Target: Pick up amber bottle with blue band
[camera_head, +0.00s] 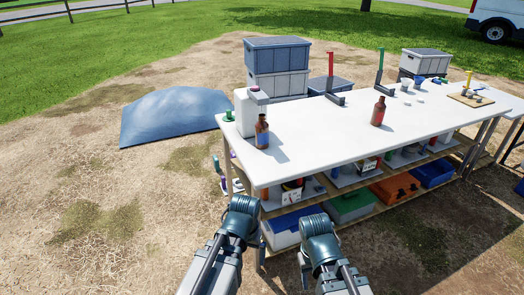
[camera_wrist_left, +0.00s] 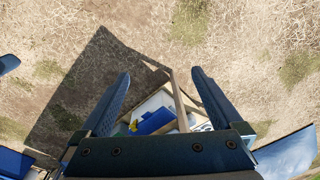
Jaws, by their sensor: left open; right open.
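An amber bottle with a blue band (camera_head: 262,134) stands upright near the left end of the white table (camera_head: 330,150). A second amber bottle (camera_head: 378,112), with a reddish band, stands upright further right. My left gripper (camera_head: 262,252) is below and in front of the table's near left corner, mostly hidden by its wrist. In the left wrist view its two fingers (camera_wrist_left: 158,80) are spread apart with nothing between them. My right gripper (camera_head: 305,268) is to its right, also in front of the table, largely hidden by its own wrist, apart from both bottles.
A white container (camera_head: 246,112) stands just behind the blue-band bottle at the table's left end. Grey crates (camera_head: 277,55) stack behind the table. Colored boxes (camera_head: 350,205) sit on the shelf below. The tabletop between the two bottles is clear.

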